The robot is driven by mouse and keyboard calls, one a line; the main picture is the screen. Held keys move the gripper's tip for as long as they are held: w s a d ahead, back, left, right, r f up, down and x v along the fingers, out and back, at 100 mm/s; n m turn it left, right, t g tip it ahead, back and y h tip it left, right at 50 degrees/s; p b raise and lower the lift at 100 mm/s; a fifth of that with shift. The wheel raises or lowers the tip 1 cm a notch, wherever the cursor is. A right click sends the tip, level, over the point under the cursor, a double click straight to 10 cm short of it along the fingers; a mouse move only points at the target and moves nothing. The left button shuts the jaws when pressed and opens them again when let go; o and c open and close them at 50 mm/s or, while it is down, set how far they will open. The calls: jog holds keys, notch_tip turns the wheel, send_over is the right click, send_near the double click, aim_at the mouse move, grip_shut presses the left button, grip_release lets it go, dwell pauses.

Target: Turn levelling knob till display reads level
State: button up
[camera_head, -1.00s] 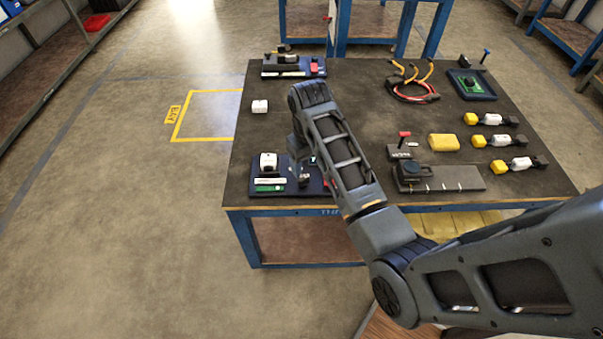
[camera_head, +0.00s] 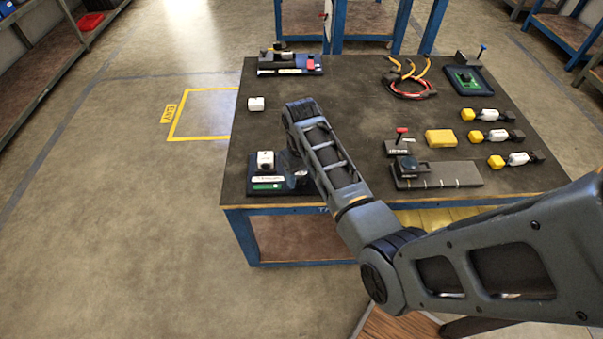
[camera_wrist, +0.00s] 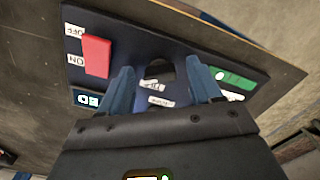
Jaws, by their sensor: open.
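In the wrist view my gripper (camera_wrist: 162,68) is open, with one blue finger on each side of a dark round knob (camera_wrist: 160,70). I cannot tell whether the fingers touch it. The knob sits on a dark blue panel (camera_wrist: 130,45) with white labels beside it. A small screen (camera_wrist: 88,99) lies left of the left finger, and a green strip (camera_wrist: 238,78) lies right of the right finger; neither can be read. In the head view the panel (camera_head: 254,192) is at the table's near left corner, and my arm hides much of its right side.
A red switch (camera_wrist: 97,56) marked ON and OFF stands close to the left finger. A grey fixture (camera_head: 450,176) is farther right.

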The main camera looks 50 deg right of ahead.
aim_at(301, 176)
jog(key=shift+c, duration=0.4)
jog(key=c, duration=1)
jog(key=shift+o, duration=0.2)
jog(key=m+p, duration=0.2)
jog(key=shift+r+m+p, duration=0.3)
jog(key=m+p, duration=0.1)
jog(key=m, duration=0.2)
jog(key=shift+f, duration=0.2)
jog(key=o, duration=1)
jog(key=shift+o, duration=0.2)
jog(key=shift+r, duration=3.85)
